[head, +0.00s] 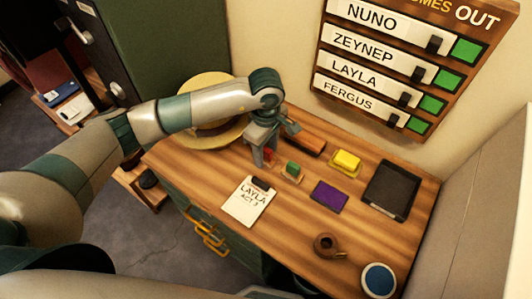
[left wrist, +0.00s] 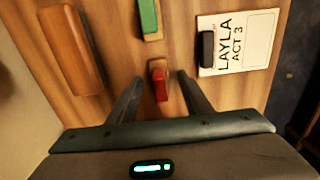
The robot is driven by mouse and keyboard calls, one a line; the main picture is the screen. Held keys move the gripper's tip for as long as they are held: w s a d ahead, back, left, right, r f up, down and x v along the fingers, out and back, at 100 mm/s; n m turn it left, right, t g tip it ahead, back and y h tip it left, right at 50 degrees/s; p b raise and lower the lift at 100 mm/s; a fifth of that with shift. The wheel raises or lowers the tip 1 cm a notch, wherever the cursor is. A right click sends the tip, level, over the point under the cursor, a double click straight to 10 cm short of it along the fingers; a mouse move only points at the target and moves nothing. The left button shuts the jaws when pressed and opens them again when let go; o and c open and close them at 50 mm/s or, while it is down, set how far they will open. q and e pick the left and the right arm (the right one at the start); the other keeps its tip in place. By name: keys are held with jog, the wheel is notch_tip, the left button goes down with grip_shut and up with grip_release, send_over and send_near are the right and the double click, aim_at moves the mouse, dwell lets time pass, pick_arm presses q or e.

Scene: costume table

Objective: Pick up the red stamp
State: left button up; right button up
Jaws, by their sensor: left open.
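The red stamp (left wrist: 160,86) stands on the wooden table, between the two fingers of my left gripper (left wrist: 159,77) in the left wrist view. The fingers are open with a visible gap on each side of the stamp. In the head view my left gripper (head: 267,160) points down at the table, and only a small red bit of the stamp shows past its fingers. My right gripper is not in view.
A green stamp (head: 292,170) is close by, with a brown block (head: 307,145) behind. A LAYLA card (head: 244,206) lies nearer the front.

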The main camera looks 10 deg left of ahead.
pick_arm(q)
jog(key=shift+f, duration=0.6)
grip_shut()
